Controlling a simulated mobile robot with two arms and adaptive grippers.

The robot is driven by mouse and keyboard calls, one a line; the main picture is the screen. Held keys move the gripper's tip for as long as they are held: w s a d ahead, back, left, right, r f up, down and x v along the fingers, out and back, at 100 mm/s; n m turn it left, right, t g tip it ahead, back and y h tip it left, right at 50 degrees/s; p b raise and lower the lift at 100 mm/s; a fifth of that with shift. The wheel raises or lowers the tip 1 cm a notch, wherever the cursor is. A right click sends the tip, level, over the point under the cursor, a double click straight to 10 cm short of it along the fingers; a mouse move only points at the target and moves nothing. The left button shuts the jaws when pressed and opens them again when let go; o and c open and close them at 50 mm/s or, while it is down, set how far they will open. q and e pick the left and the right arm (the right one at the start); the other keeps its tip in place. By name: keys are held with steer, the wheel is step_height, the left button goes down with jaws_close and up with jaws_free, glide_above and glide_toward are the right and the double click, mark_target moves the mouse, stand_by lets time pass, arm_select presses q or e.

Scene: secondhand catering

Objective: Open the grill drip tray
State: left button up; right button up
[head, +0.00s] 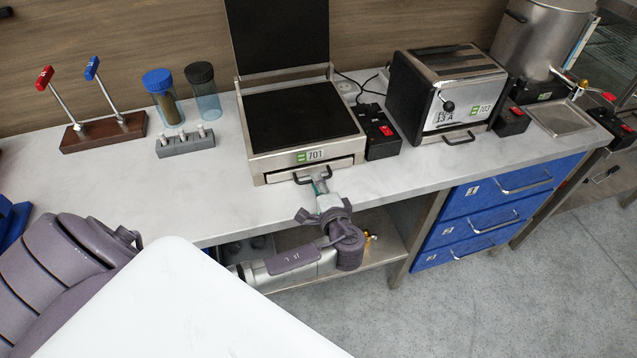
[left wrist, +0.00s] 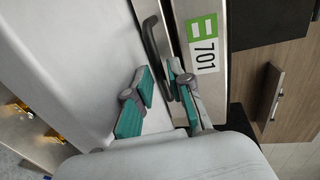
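The grill (head: 303,115), labelled 701, stands on the counter with its dark lid raised. Its drip tray (head: 345,164) is the low metal front under the label and looks shut. The tray's black handle (head: 301,180) sticks out at the front; it also shows in the left wrist view (left wrist: 152,40). My left gripper (head: 321,184) is at this handle. In the left wrist view its teal-padded fingers (left wrist: 160,72) are apart, with the handle's lower end seemingly between them. Whether they touch it is unclear. My right gripper is not in view.
A black switch box (head: 380,133) and a toaster (head: 447,90) stand right of the grill. Left are a grey block with pegs (head: 185,144), two jars and a lever stand (head: 103,132). The counter in front (head: 215,200) is clear.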

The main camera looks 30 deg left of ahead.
arm_select(q)
steer(key=shift+c, duration=0.3)
jaws_close()
steer(key=shift+s+d, duration=0.1)
